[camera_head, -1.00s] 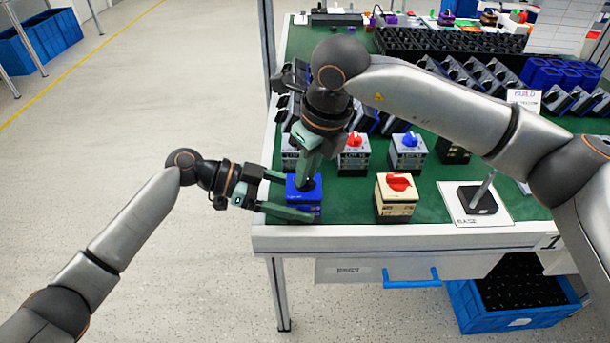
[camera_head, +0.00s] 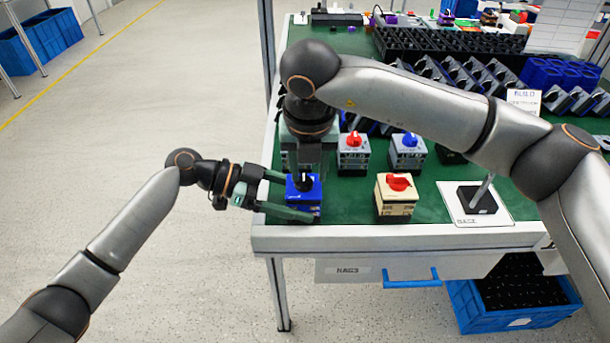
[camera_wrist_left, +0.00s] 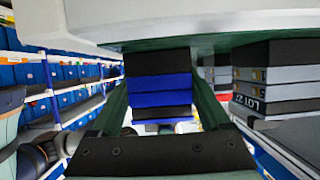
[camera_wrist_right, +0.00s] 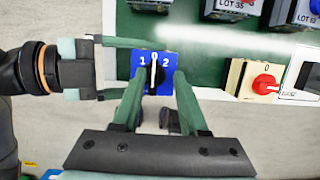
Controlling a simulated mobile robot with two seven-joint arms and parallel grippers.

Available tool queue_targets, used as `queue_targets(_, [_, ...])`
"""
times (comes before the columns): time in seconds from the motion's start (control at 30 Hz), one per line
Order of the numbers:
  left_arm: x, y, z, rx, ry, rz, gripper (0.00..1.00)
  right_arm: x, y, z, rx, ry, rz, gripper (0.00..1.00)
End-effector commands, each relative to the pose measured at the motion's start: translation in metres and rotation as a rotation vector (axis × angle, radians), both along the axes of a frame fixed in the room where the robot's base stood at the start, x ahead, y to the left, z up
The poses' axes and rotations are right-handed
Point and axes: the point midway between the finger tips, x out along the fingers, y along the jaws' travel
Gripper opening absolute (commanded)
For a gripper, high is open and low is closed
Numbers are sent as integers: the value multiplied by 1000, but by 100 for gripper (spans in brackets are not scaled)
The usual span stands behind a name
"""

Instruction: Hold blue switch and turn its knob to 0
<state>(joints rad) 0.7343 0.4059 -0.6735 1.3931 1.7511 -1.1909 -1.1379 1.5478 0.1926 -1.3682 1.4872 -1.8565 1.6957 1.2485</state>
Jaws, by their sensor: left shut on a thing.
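The blue switch (camera_head: 304,203) stands at the table's front left edge. My left gripper (camera_head: 290,196) is shut on its body, one finger on each side; the body also shows in the left wrist view (camera_wrist_left: 160,90). Its black knob (camera_wrist_right: 152,74) carries a white line that points about straight up to the 0, between the 1 and the 2. My right gripper (camera_wrist_right: 160,84) is open, pointing down from above, with a finger on either side of the knob and gaps between. In the head view the right gripper (camera_head: 306,170) partly overlaps the area just above the switch.
A yellow switch with a red knob (camera_head: 397,197) stands to the right. Grey switches with a red knob (camera_head: 353,153) and a blue knob (camera_head: 408,152) stand behind. A base plate with a post (camera_head: 478,200) lies farther right. Green table is clear between them.

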Motion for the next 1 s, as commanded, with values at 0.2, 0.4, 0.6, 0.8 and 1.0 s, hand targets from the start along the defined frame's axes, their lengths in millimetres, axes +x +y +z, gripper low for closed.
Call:
queue_targets(0.2, [0,0,-2,3,3,1,22,-2,2,-1,3,3,7,45])
queue_targets(0.4, [0,0,-2,3,3,1,22,-2,3,4,5,3,9,45])
queue_targets(0.6, [0,0,-2,3,3,1,22,-2,3,20,5,1,9,45])
queue_targets(0.8, [0,0,-2,3,3,1,22,-2,3,36,5,2,9,45])
queue_targets(1.0, [0,0,-2,3,3,1,22,-2,3,49,5,2,9,45])
